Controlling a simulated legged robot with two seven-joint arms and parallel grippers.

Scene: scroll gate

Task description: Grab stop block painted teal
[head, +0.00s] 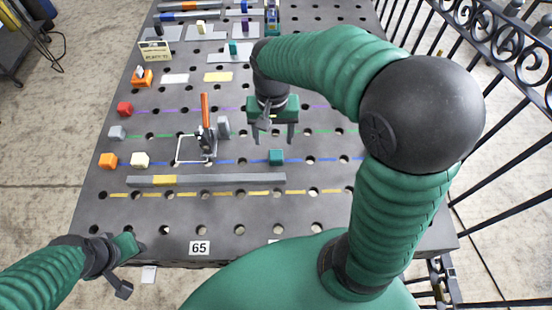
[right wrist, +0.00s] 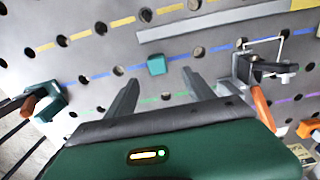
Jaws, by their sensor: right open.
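A small teal block (head: 276,157) sits on the blue line of the dark perforated table, right of the clamp. It also shows in the right wrist view (right wrist: 156,65), between and just beyond the fingertips. My right gripper (head: 275,139) is open and empty, pointing down with its fingers apart above the table, close to this block and not visibly touching it. A second teal block (head: 233,47) stands on a grey plate at the back. My left gripper (head: 132,260) is at the front left edge, far from both; its jaw opening is unclear.
A clamp with an orange handle (head: 205,115) stands left of the block. A long grey bar with a yellow section (head: 220,180) lies in front. Orange (head: 108,160), cream (head: 140,159), grey (head: 117,132) and red (head: 125,108) blocks sit at left. Black railings (head: 500,110) stand at right.

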